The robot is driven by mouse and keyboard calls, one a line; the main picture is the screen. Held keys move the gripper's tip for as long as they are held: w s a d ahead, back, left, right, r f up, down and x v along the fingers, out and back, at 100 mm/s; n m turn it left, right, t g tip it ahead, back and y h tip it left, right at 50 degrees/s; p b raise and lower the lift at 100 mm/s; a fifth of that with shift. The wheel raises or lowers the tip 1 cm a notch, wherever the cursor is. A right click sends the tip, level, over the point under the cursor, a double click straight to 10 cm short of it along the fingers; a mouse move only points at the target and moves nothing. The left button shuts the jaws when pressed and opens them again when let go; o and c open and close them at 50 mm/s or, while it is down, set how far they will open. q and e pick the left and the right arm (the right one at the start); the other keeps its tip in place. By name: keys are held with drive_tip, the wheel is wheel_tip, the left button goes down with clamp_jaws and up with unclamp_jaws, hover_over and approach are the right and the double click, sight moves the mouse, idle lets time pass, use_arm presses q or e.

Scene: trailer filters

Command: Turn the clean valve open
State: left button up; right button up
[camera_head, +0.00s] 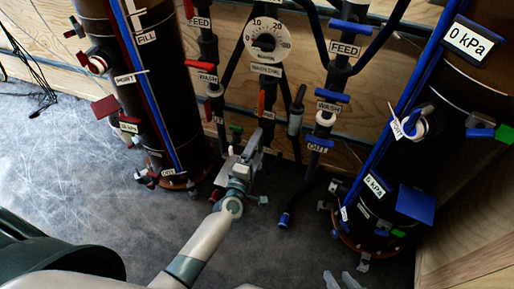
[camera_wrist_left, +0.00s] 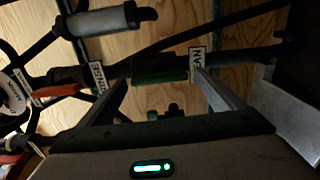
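The clean valve's green handle (camera_wrist_left: 160,68) lies between the fingertips of my left gripper (camera_wrist_left: 160,80) in the left wrist view. The fingers stand apart, one at each end of the handle; I cannot tell whether they touch it. A white label reading CLEAN (camera_wrist_left: 197,64) is beside the right fingertip. In the head view my left gripper (camera_head: 247,150) reaches the lower middle pipes, close to a small green part (camera_head: 236,129). Two pale prongs of my right gripper (camera_head: 340,281) show apart at the bottom edge, with nothing visible between them.
Red-handled pipes with a WASH label (camera_head: 207,78) and a dial (camera_head: 264,42) stand behind. Blue-handled pipes with a FEED label (camera_head: 344,48) are to the right. Dark cylinders stand left (camera_head: 160,100) and right (camera_head: 460,110).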

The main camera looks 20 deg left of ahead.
use_arm(q)
drive_tip(key=shift+s, duration=0.1)
drive_tip(key=s, duration=1.7)
drive_tip(key=shift+a, duration=0.3)
drive_tip(key=shift+s, duration=0.1)
drive_tip(key=shift+d, duration=0.1)
